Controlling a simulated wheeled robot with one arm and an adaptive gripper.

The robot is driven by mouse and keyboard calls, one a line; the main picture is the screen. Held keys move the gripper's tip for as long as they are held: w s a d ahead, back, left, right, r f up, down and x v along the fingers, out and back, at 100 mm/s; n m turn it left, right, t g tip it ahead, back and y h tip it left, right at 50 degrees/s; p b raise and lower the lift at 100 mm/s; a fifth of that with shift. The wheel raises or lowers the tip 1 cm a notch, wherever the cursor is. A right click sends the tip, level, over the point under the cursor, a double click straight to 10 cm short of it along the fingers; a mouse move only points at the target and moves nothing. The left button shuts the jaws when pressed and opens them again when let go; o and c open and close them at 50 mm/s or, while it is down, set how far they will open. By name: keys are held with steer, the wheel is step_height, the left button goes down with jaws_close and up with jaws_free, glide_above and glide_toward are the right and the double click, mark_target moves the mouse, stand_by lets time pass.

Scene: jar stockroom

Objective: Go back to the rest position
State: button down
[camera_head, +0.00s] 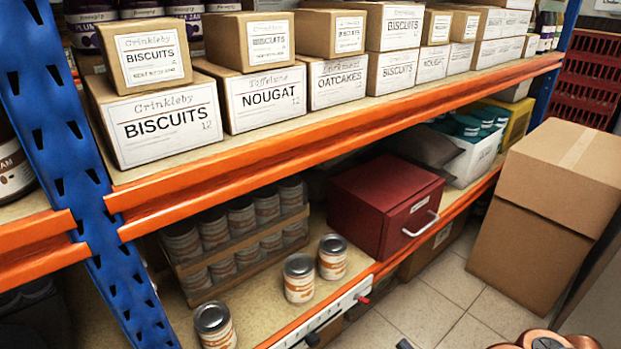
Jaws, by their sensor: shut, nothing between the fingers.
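My gripper is not in view. A copper-coloured rounded part (545,341) with a dark centre shows at the bottom right edge, probably a piece of my own arm, and most of it is cut off. No jar or other thing is seen held. Three jars with white and orange labels stand apart on the lower shelf: one at the front left (214,326), one in the middle (298,278) and one behind it to the right (332,257).
A crate of several jars (240,250) and a red metal box (385,205) stand on the lower shelf. The upper shelf (330,140) has an orange beam and holds biscuit and nougat boxes. A large cardboard box (545,215) stands right; tiled floor (440,300) between is clear.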

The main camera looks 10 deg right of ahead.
steer(key=a+r+n+g+y+p, duration=0.3)
steer(key=a+r+n+g, duration=0.25)
steer(key=r, duration=0.25)
steer(key=w+a+r+n+g+y+p, duration=0.1)
steer(key=a+r+n+g+y+p, duration=0.2)
steer(key=a+r+n+g, duration=0.45)
steer(key=a+r+n+g+y+p, duration=0.2)
steer(key=r+n+g+y+p, duration=0.15)
steer(key=r, duration=0.65)
steer(key=s+a+r+n+g+h+p, duration=0.35)
steer(key=s+a+r+n+g, duration=0.2)
steer(key=r, duration=0.25)
steer(key=s+a+r+n+g+h+p, duration=0.1)
steer(key=s+r+n+g+h+p, duration=0.2)
steer(key=s+r+n+h+p, duration=0.45)
steer(key=s+d+r+t+h+p, duration=0.2)
steer(key=s+d+r+h+p, duration=0.1)
steer(key=r, duration=0.3)
steer(key=s+d+r+t+h+p, duration=0.2)
steer(key=s+d+r+h+p, duration=0.1)
steer(key=r, duration=0.4)
steer(key=shift+s+d+r+n+h+p, duration=0.15)
steer(key=shift+s+d+n+h+p, duration=0.25)
steer(key=shift+h+p, duration=0.7)
steer(key=shift+w, duration=0.15)
